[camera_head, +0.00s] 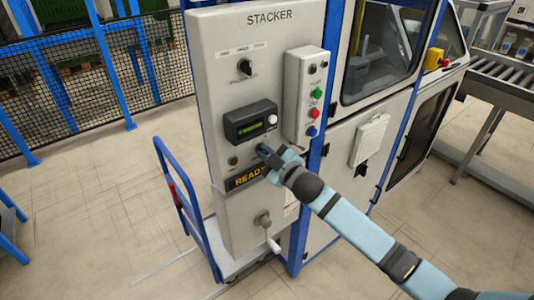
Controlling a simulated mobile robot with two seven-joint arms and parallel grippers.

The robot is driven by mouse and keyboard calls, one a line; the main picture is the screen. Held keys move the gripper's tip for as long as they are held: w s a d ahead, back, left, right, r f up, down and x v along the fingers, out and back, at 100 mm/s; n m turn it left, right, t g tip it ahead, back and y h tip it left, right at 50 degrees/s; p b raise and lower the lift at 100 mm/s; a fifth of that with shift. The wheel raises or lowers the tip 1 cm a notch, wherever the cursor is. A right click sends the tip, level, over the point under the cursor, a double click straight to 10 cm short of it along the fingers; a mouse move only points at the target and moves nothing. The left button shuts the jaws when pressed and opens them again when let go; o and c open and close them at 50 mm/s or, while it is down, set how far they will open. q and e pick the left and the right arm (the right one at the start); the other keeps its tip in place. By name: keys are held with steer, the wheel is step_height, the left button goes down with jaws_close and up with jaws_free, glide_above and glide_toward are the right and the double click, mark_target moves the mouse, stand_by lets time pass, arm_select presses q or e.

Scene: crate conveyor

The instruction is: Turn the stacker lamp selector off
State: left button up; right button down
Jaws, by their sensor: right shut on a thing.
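The grey stacker panel (215,85) stands upright, labelled STACKER at its top. My right gripper (264,151) is at the panel front, below the small display and above the READY sign (246,178). It is shut on a small control there, which appears to be the lamp selector; the gripper hides most of it, so its setting cannot be read. A black rotary knob (244,67) sits higher up under small labels, apart from the gripper. My left gripper is out of view.
A black display unit (250,121) juts out just above my right gripper. A button box (304,95) with coloured buttons is to its right. A crank handle (267,228) sticks out below. A blue-framed cart (184,208) stands at the left.

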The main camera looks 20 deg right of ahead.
steer(key=c, duration=1.2)
jaws_free()
steer(key=shift+s+d+f, duration=0.1)
steer(key=shift+s+d, duration=0.05)
steer(key=shift+s, duration=0.3)
steer(key=b+v, duration=0.2)
steer(key=v, duration=1.1)
steer(key=shift+r+b, duration=0.2)
steer(key=shift+b, duration=0.15)
